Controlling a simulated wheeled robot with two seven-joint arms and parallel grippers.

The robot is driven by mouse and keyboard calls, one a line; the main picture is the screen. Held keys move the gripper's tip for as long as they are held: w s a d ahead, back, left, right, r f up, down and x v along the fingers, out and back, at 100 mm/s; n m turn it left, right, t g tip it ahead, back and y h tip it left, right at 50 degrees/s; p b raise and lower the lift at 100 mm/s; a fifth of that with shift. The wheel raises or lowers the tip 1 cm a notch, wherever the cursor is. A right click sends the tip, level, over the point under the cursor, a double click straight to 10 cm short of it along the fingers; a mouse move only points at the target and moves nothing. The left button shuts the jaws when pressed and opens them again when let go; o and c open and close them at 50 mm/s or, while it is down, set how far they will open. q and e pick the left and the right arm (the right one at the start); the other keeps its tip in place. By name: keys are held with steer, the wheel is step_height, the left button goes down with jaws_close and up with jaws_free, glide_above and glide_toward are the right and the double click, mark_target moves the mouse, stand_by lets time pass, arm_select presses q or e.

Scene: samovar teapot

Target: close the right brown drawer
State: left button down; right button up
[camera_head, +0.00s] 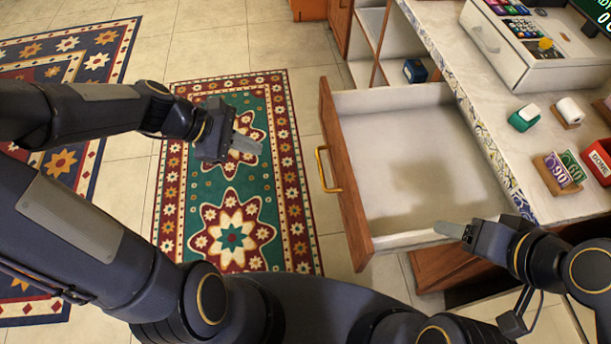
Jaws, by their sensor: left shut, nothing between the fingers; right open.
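The brown drawer (345,180) is pulled out from under the counter. It has a brown front panel, a gold handle (328,169) and a pale, empty interior. My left gripper (246,143) is shut and empty, left of the drawer front and apart from it, above the rug. My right gripper (446,230) is at the near side wall of the drawer, close to its rim. I cannot tell whether it touches the wall. Its fingers are seen nearly edge-on, and it holds nothing that I can see.
Open shelves (372,25) with a dark blue box (415,71) lie beyond the drawer. The floor with the green and red rug (232,236) is clear left of the drawer.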

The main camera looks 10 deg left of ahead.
arm_select(q)
steer(key=w+f+n+b, duration=0.2)
steer(key=w+f+n, duration=0.15)
steer(key=f, duration=0.45)
steer(key=w+d+f+b, duration=0.1)
steer(key=w+d+f, duration=0.1)
steer(key=d, duration=0.3)
steer(key=w+d+f+b, duration=0.1)
steer(key=d+f, duration=0.2)
steer(key=d, duration=0.2)
steer(key=shift+w+n+h, duration=0.4)
steer(key=shift+n, duration=0.05)
arm_select(e)
steer(key=shift+f, duration=2.9)
arm_select(q)
steer(key=shift+d, duration=0.2)
